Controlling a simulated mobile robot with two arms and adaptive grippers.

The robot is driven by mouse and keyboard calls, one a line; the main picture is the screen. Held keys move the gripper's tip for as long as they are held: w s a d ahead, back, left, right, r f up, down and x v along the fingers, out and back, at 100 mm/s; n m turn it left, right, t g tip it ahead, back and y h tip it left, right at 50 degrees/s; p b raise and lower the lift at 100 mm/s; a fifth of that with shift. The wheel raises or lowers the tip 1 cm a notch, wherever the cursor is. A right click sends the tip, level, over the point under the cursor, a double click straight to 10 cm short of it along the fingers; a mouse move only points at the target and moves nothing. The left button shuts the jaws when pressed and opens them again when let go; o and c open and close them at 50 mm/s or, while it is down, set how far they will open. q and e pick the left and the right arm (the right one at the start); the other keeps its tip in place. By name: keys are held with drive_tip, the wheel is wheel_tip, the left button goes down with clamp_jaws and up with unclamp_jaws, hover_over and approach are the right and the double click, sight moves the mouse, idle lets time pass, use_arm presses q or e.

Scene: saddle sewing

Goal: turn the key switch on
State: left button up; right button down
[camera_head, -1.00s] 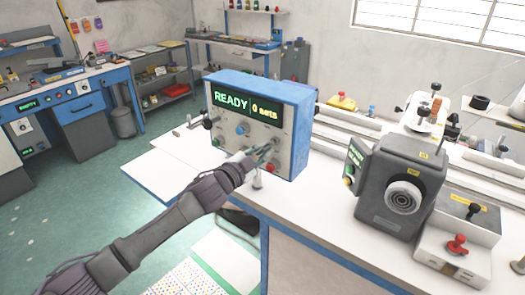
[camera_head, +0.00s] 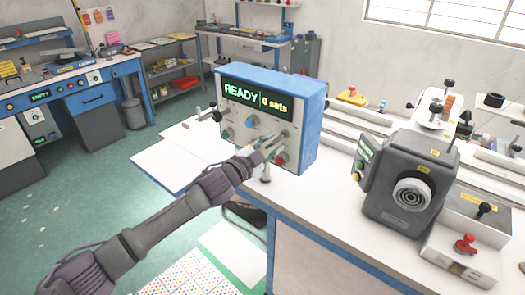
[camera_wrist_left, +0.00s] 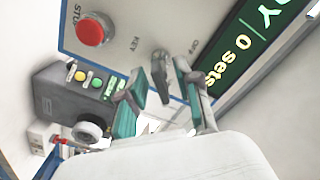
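The blue control box (camera_head: 313,125) stands on the bench with a lit display (camera_head: 258,98) reading "READY" and "0 sets". The key switch (camera_wrist_left: 160,56) is a small grey part on the panel between the "KEY" and "OFF" lettering in the left wrist view. My left gripper (camera_head: 271,145) is at the lower right of the panel. In the left wrist view its teal-padded fingers (camera_wrist_left: 171,75) are slightly apart in front of the key switch; contact cannot be told. The red stop button (camera_wrist_left: 91,31) is beside the switch. My right gripper is not in view.
The blue knob (camera_head: 250,122) and a red button (camera_head: 280,158) are close to my left fingers. A dark grey machine (camera_head: 408,185) stands to the right.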

use_arm(q)
drive_tip(key=v, duration=1.1)
drive_tip(key=shift+s+a, duration=0.2)
drive_tip(key=shift+s, duration=0.1)
